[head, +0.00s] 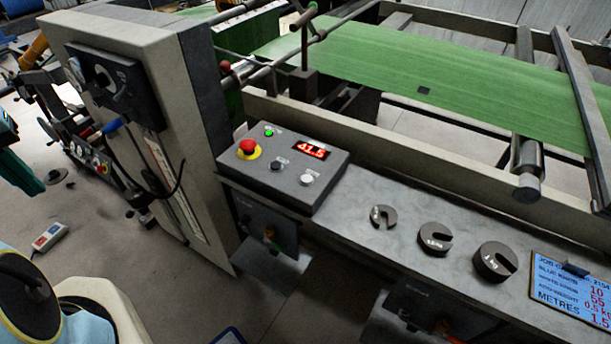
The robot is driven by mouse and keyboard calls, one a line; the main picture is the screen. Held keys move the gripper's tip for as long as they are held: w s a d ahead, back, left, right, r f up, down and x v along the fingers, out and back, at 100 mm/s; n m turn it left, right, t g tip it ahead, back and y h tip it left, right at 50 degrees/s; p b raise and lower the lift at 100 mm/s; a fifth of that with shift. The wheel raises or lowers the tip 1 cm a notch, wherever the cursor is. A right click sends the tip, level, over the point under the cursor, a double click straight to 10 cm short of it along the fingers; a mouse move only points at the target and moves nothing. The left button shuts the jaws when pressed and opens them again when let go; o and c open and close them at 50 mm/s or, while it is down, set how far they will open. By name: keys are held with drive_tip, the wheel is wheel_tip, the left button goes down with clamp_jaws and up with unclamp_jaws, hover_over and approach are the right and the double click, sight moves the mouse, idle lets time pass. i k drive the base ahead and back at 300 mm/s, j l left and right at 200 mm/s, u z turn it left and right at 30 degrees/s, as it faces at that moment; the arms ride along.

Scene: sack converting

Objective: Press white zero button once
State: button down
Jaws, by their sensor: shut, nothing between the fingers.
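A grey control box (285,195) stands on the near end of the machine's grey ledge, beside the tall beige column. The white button (306,179) is on its sloped top, near the front right corner, with a small label too small to read. A black button (275,166) is to its left. A red display (311,151) above it reads 41.5. A red mushroom button (248,148) on a yellow ring and a lit green lamp (268,131) are further left and back. Nothing covers the white button. My gripper does not show; only a pale part of my arm is at the lower left.
Three slotted dark weights, the nearest to the box being the smallest (383,216), lie on the ledge (345,208). A blue job card (572,288) is at the right. Green web (400,75) runs behind. The beige column (150,110) rises left of the box. Space above the box is clear.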

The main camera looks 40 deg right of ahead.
sight(304, 178)
drive_tip(key=i+j+z, duration=0.1)
drive_tip(key=i+j, duration=0.2)
drive_tip(key=j, duration=0.15)
drive_tip(key=z, duration=1.45)
